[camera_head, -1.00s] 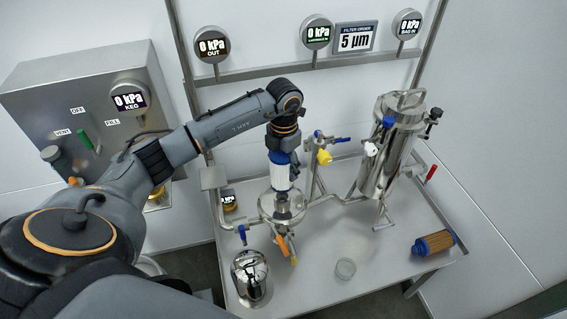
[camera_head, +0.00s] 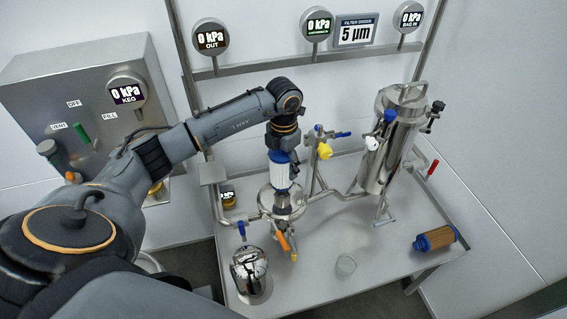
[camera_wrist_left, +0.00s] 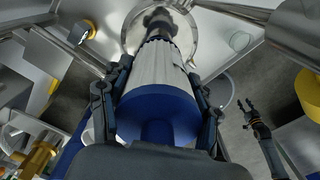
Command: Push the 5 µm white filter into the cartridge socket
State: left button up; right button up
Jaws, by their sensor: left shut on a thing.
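The white filter (camera_head: 279,177) has a blue end cap and stands nearly upright over the cartridge socket (camera_head: 284,206), a steel housing base with a round flange. My left gripper (camera_head: 279,154) is shut on the filter at its blue top. In the left wrist view the blue cap (camera_wrist_left: 158,112) sits between the two fingers, and the white body (camera_wrist_left: 155,65) points down to the socket's steel centre (camera_wrist_left: 158,20). The filter's lower end is at the socket's middle; I cannot tell how far it is in. My right gripper (camera_wrist_left: 247,106) shows in the left wrist view, open and empty.
A brown filter with a blue cap (camera_head: 440,238) lies at the right. A small glass (camera_head: 346,266) stands in front.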

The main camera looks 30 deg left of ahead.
aim_at(283, 156)
pick_arm(q)
jog(key=shift+f, duration=0.25)
dwell(0.4)
jog(key=shift+f+b, duration=1.55)
jog(key=shift+f, duration=0.1)
jog(key=o, duration=1.4)
jog(key=shift+r, duration=0.1)
jog(key=shift+r+p, duration=2.45)
jog(key=shift+r, duration=1.05)
jog(key=shift+f, duration=0.1)
